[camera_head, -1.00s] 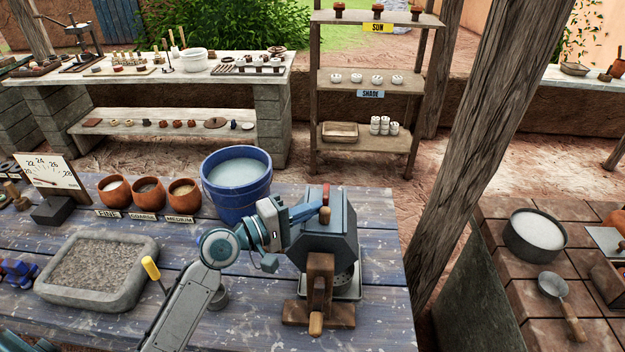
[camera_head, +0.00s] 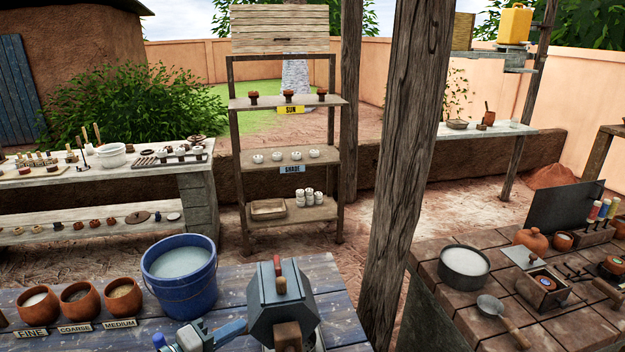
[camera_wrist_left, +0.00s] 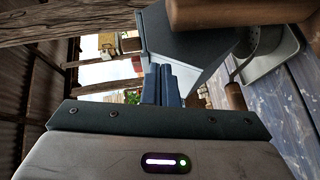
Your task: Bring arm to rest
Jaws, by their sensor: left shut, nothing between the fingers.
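My left gripper (camera_head: 240,324) comes in at the bottom edge of the head view. Its blue fingers are shut and empty, and they point right towards the left side of the grey many-sided drum machine (camera_head: 262,308). I cannot tell whether they touch it. In the left wrist view the closed fingers (camera_wrist_left: 160,84) stand together in front of the drum's grey housing (camera_wrist_left: 182,38). Most of my left arm is below the head view. My right gripper is not in view.
A blue bucket (camera_head: 190,295) stands close behind the left gripper. Clay pots (camera_head: 80,302) with FINE, COARSE and MEDIUM labels stand to its left. A wooden post (camera_head: 405,170) rises right of the blue table (camera_head: 235,280). A brick-topped table (camera_head: 440,290) lies beyond it.

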